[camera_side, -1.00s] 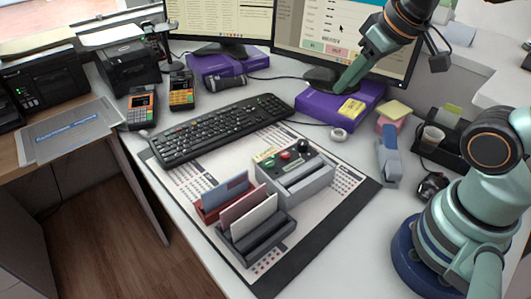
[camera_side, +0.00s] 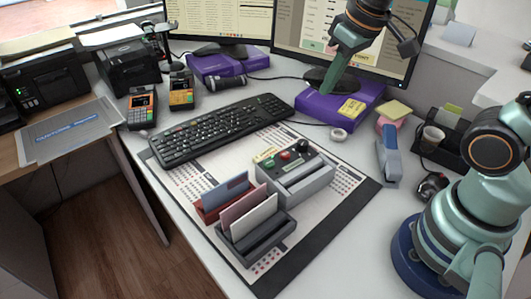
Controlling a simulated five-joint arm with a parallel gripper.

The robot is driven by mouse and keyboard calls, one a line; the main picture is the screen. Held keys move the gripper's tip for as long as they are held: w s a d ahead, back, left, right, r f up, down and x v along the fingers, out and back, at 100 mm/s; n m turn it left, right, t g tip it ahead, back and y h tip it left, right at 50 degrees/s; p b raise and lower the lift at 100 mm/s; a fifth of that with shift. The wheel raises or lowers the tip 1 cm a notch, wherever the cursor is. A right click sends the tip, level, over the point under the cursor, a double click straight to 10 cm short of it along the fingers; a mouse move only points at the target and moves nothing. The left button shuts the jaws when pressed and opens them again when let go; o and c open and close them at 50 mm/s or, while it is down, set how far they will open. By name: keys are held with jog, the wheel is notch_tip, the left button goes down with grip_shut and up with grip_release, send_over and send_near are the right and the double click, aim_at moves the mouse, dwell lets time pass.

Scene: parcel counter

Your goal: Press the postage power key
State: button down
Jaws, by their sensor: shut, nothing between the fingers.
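A grey control box (camera_side: 300,178) stands on the desk mat. Its dark top carries a green button (camera_side: 268,163), a red button (camera_side: 285,156) and a dark knob (camera_side: 303,145). A small pale-yellow label (camera_side: 264,154) is at its back left edge. The label is too small to read, and I cannot tell which control is the postage power key. My gripper (camera_side: 326,90) is shut and empty. It points down in front of the right monitor, above and behind the box in the picture, well apart from the controls.
Two card holders (camera_side: 258,238) stand in front of the box. A black keyboard (camera_side: 222,128) lies behind left. A purple box (camera_side: 338,103) sits under the right monitor. A blue-grey stapler (camera_side: 388,160) and a white tape roll (camera_side: 338,134) lie to the right.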

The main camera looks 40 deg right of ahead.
aim_at(285, 154)
jog(key=shift+w+a+f+n+g, duration=0.25)
jog(key=shift+w+a+f+g, duration=0.55)
jog(key=shift+f, duration=1.75)
jog(key=shift+w+a+f+n+g, duration=0.2)
jog(key=shift+w+a+f+g, duration=0.55)
jog(key=shift+f, duration=1.75)
jog(key=shift+w+a+f+n+g, duration=0.3)
jog(key=shift+w+a+f, duration=0.85)
jog(key=shift+f, duration=1.4)
jog(key=shift+f, duration=0.7)
jog(key=shift+r, duration=0.75)
jog(key=shift+w+r, duration=0.15)
jog(key=shift+r, duration=1.5)
